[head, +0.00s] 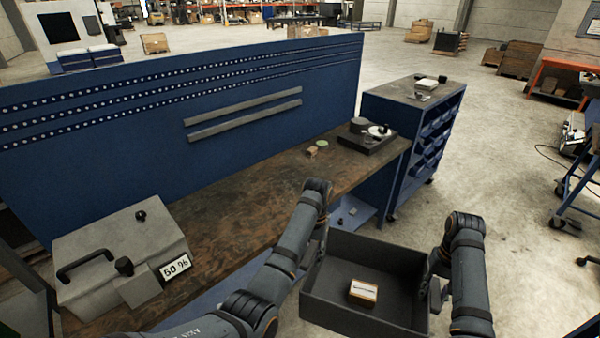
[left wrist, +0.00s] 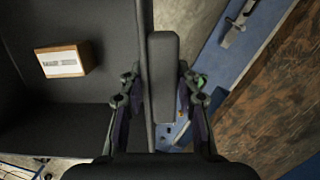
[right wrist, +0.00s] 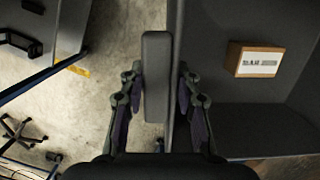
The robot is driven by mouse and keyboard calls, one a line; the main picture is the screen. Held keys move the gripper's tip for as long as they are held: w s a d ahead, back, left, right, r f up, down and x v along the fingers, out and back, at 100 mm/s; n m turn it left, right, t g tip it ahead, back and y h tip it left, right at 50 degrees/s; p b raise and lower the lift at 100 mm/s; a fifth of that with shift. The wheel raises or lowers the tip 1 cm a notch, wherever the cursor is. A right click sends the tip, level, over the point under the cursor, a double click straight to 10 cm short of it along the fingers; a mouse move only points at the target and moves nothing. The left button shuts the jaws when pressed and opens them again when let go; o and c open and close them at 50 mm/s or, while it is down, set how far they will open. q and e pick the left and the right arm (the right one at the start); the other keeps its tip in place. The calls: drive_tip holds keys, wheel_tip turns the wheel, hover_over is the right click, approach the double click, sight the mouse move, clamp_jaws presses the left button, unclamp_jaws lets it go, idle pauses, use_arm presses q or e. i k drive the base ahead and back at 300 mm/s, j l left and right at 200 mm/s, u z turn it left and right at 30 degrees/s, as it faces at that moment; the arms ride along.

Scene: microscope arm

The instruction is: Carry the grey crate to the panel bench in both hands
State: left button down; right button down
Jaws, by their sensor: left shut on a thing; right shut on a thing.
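The grey crate (head: 365,314) hangs level in front of the panel bench (head: 235,215), apart from its top, over the floor. A small wooden box with a white label (head: 363,292) lies inside it. My left gripper (left wrist: 160,88) is shut on the bar-shaped grip (left wrist: 163,70) at the crate's bench-side wall; in the head view its fingers are mostly hidden by the arm and wall. My right gripper (right wrist: 157,88) is shut on the matching grip (right wrist: 156,70) on the opposite wall. It shows in the head view at the crate's right side (head: 434,276).
A grey case with a "50 %" label (head: 120,250) stands at the bench's left end. A dark device (head: 368,136) and small blocks (head: 312,152) stand toward its right end. The middle of the top is bare. A blue wheeled cabinet (head: 415,120) adjoins the right end.

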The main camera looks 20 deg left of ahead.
sight(289, 186)
drive_tip(key=i+j+z, duration=0.1)
drive_tip(key=i+z, duration=0.2)
drive_tip(key=i, duration=0.85)
drive_tip(key=i+l+u, duration=0.1)
drive_tip(key=i+u, duration=0.35)
drive_tip(key=i+l+u, duration=0.1)
drive_tip(key=u, duration=0.3)
drive_tip(key=i+l+u, duration=0.1)
drive_tip(key=u, duration=0.3)
drive_tip(key=i+l+u, duration=0.2)
drive_tip(key=u, duration=0.2)
drive_tip(key=i+l+u, duration=0.2)
drive_tip(key=u, duration=0.2)
drive_tip(key=i+l+u, duration=0.15)
drive_tip(key=l+u, duration=0.25)
